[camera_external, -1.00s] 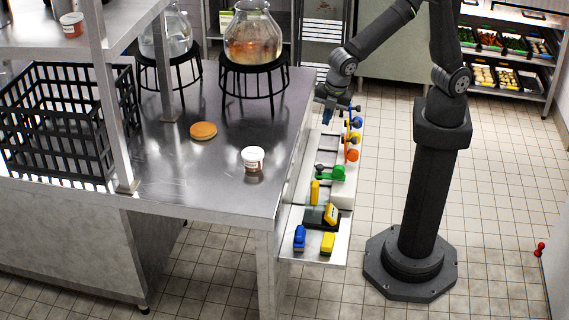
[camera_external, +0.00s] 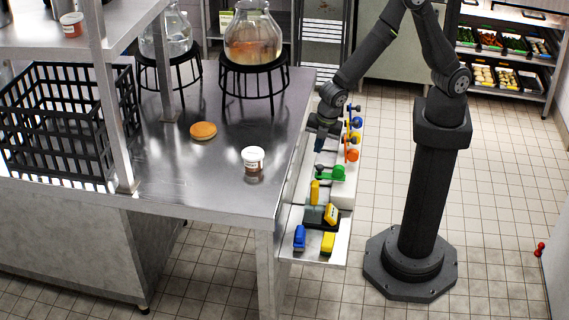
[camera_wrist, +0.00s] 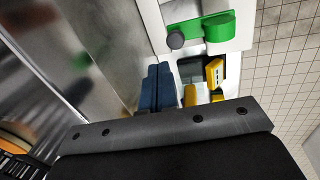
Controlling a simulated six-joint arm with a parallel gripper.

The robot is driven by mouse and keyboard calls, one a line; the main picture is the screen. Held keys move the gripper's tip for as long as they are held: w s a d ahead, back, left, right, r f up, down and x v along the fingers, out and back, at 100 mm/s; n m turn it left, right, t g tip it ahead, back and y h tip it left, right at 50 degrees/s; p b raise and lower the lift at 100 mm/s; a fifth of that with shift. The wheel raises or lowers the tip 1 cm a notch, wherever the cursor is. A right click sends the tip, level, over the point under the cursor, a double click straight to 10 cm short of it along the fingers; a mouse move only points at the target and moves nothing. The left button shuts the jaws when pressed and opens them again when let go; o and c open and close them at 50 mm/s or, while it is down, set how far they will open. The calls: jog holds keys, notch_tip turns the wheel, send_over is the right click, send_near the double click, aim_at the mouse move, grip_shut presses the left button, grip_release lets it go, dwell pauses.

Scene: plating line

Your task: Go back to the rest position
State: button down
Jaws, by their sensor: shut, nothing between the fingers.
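My gripper (camera_external: 319,144) hangs beside the right edge of the steel table, pointing down over the narrow side shelf. It is shut and empty. In the wrist view its blue fingers (camera_wrist: 158,88) lie side by side.
The side shelf (camera_external: 285,247) holds colored tools and blocks, including an orange one (camera_external: 351,155). On the steel table (camera_external: 190,178) are a bun (camera_external: 203,131), a labelled jar (camera_external: 252,160), a black crate (camera_external: 60,70) and glass vessels on stands.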

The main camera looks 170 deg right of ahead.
jog(key=shift+d+f, duration=0.2)
jog(key=shift+f, duration=0.65)
jog(key=shift+d+f, duration=0.15)
jog(key=shift+f, duration=0.7)
notch_tip(320, 180, up, 15)
jog(key=a, duration=0.3)
jog(key=shift+h, duration=0.8)
jog(key=shift+a+f+x, duration=0.15)
jog(key=shift+a+x, duration=0.35)
jog(key=shift+x, duration=2.1)
jog(key=shift+a+f+x, duration=0.2)
jog(key=shift+a+x, duration=0.3)
jog(key=shift+x, duration=2.1)
jog(key=shift+a+f+x, duration=0.15)
jog(key=shift+a+x, duration=0.35)
jog(key=shift+x, duration=2.1)
jog(key=a+r, duration=0.3)
jog(key=a, duration=0.3)
jog(key=shift+a+r, duration=0.2)
jog(key=shift+a, duration=0.15)
jog(key=c, duration=2.2)
grip_release()
